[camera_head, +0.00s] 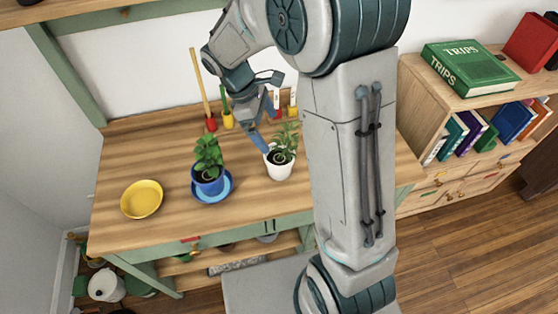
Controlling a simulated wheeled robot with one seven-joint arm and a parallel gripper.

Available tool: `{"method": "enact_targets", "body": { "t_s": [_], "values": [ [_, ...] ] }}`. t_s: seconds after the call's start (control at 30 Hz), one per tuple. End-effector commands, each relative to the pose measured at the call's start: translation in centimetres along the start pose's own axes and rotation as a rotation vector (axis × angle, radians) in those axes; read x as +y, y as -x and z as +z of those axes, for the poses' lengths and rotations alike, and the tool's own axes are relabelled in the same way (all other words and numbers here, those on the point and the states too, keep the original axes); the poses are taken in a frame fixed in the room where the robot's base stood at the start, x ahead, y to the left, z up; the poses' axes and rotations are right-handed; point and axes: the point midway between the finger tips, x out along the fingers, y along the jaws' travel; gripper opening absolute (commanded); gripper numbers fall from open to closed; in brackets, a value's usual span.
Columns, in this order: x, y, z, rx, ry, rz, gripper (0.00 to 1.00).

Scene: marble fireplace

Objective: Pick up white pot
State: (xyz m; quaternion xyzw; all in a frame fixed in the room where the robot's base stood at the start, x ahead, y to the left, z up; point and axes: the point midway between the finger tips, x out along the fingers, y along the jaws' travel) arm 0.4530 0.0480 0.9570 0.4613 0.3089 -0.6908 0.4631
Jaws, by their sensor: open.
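The white pot (279,171) stands upright on the wooden table and holds a leafy green plant. My gripper (262,140) is above and at the left rim of the white pot, pointing down. One blue-grey finger is seen close to the rim and leaves; the other is hard to make out. The gripper is open, and nothing is seen held in it. I cannot tell whether a finger touches the pot. My arm hides the table to the right of the pot.
A blue pot (208,180) with a plant stands on a blue saucer (228,189) left of the white pot. A yellow bowl (142,199) is farther left on the table (160,155). Small tools (211,122) stand at the back. A bookshelf (420,115) is at right.

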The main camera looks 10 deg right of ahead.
Motion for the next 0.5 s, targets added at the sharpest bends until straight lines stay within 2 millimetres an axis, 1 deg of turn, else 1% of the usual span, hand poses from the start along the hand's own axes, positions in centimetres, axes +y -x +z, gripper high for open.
{"method": "enact_targets", "body": {
  "t_s": [0.2,0.3,0.4,0.5],
  "values": [
    [-0.1,-4.4,0.0,-0.004,0.0,-0.006,1.0],
    [-0.1,-6.2,0.0,-0.003,-0.001,-0.005,1.0],
    [-0.1,-7.3,0.0,-0.002,0.0,-0.004,1.0],
    [0.0,-7.9,-0.1,0.0,-0.001,-0.002,1.0]
  ]
}}
